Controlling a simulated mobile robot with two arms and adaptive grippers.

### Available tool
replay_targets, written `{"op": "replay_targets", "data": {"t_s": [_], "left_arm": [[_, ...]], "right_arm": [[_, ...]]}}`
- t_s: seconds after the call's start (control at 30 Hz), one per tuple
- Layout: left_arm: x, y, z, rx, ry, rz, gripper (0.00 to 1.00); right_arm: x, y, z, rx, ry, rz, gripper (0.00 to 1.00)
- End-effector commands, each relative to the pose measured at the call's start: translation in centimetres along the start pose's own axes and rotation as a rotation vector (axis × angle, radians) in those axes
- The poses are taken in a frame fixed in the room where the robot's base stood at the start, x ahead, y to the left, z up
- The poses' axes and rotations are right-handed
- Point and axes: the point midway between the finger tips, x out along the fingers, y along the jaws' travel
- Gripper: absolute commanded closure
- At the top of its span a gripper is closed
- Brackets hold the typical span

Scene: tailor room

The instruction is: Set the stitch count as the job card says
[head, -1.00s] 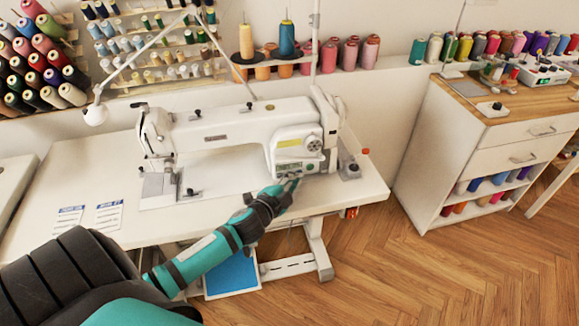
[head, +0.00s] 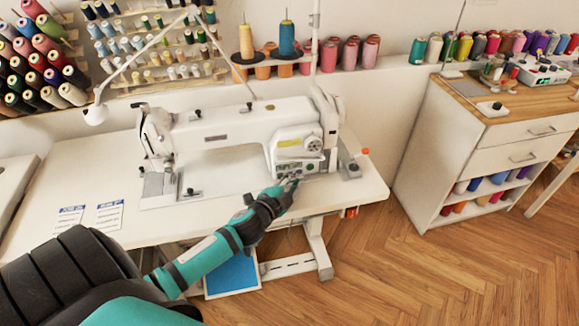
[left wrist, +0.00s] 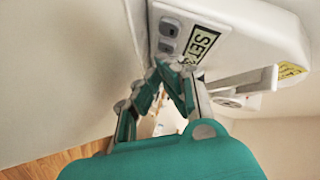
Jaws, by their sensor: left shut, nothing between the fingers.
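The white sewing machine (head: 228,127) stands on its table, with a small control panel (head: 288,167) low on its right end. In the left wrist view, a pale yellow-green strip (left wrist: 202,44) on the panel reads "SET"; what follows is hidden behind my fingers. Grey buttons (left wrist: 168,37) sit beside it. My left gripper (head: 291,181) is shut and empty, its tips just below the panel; in the left wrist view they (left wrist: 167,66) are close to the strip. I cannot tell whether they touch. Two job cards (head: 69,219) (head: 109,214) lie on the table's left, their small print unreadable.
The table (head: 225,222) has free room in front of the machine. A lamp (head: 96,114) and thread stand (head: 265,55) rise behind. A drawer cabinet (head: 500,140) stands to the right, with open floor (head: 400,250) between.

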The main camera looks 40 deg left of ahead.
Motion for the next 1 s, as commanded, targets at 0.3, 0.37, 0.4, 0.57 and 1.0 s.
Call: {"op": "replay_targets", "data": {"t_s": [0.3,0.37,0.4,0.57,1.0], "left_arm": [[-0.4,0.2,-0.3,0.0,0.0,0.0,1.0],[-0.4,0.3,-0.3,0.0,0.0,0.0,1.0],[-0.5,0.3,-0.3,0.0,0.0,0.0,1.0],[-1.4,1.1,-1.0,-0.001,0.0,0.002,1.0],[-4.3,3.1,-3.1,-0.001,0.0,0.002,1.0]], "right_arm": [[-0.2,0.0,0.0,0.0,0.0,0.0,0.54],[-0.2,0.0,0.0,0.0,0.0,0.0,0.54],[-0.2,0.0,-0.1,0.0,0.0,0.0,0.54],[-0.4,-0.1,-0.1,0.0,0.001,-0.001,0.54],[-0.8,-0.2,-0.1,0.0,0.001,-0.002,0.54]]}}
